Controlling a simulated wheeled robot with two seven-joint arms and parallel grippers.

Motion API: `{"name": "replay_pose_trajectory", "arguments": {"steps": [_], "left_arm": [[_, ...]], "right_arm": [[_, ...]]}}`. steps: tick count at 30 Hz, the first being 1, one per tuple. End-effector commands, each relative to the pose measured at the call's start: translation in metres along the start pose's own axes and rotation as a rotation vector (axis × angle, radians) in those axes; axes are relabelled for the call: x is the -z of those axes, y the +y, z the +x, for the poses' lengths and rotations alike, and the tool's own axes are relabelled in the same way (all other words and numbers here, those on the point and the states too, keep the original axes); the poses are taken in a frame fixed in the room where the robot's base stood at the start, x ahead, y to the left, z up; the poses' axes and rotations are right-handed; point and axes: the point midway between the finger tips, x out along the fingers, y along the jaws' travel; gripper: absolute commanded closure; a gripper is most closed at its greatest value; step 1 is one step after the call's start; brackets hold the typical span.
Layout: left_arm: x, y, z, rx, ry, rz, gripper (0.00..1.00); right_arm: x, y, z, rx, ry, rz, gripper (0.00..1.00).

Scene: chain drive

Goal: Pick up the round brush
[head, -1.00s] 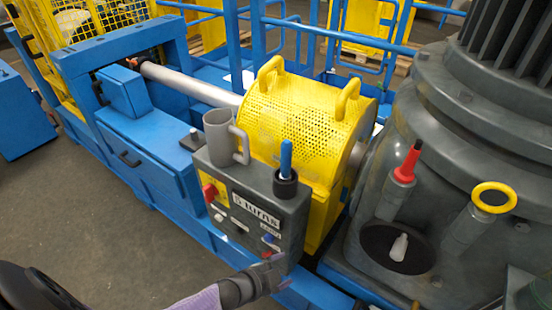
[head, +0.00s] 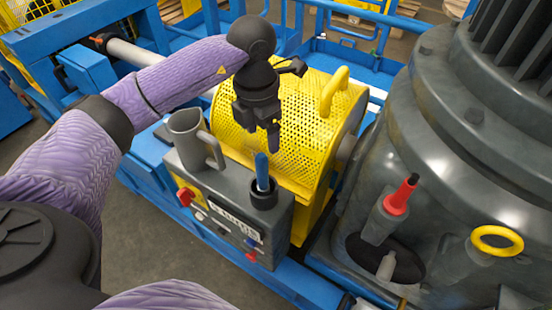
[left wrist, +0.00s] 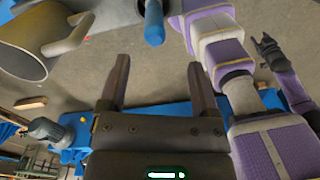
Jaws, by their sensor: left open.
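The round brush appears to be the blue-handled thing (head: 262,170) standing upright in a black round holder (head: 263,196) on the grey control box. Its lower end is hidden in the holder. My left gripper (head: 262,145) points down just above and behind the handle in the head view, apart from it. In the left wrist view my left gripper (left wrist: 158,85) is open and empty, and the blue handle (left wrist: 154,22) shows beyond the fingertips at the top edge. My right gripper (left wrist: 268,50) shows small in the left wrist view; its jaws are unclear.
A grey mug (head: 190,140) stands on the control box (head: 222,205) left of the handle. A yellow perforated guard (head: 285,115) rises close behind my gripper. A large grey machine housing (head: 455,160) with a red-tipped tool (head: 399,198) and a yellow ring (head: 496,241) stands to the right.

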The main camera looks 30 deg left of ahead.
Motion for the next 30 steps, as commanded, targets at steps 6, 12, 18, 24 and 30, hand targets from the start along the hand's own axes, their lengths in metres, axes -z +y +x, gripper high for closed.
{"name": "replay_pose_trajectory", "arguments": {"steps": [6, 12, 18, 24, 30], "left_arm": [[0.004, 0.008, 0.024, -0.052, 0.014, -0.002, 0.2], [0.007, 0.006, 0.057, -0.048, 0.014, -0.002, 0.2], [0.008, 0.005, 0.091, -0.048, 0.011, -0.003, 0.2], [0.008, 0.005, 0.094, -0.048, 0.008, -0.001, 0.2], [0.008, 0.005, 0.094, -0.048, 0.008, -0.001, 0.54]], "right_arm": [[-0.005, -0.003, 0.004, 0.004, -0.01, 0.001, 0.38], [-0.01, -0.004, 0.007, 0.006, -0.02, 0.001, 0.38], [-0.011, -0.004, 0.011, 0.006, -0.02, 0.0, 0.38], [-0.009, -0.004, 0.01, 0.005, -0.018, 0.0, 0.38], [-0.007, -0.003, 0.01, 0.005, -0.014, 0.0, 0.38]]}}
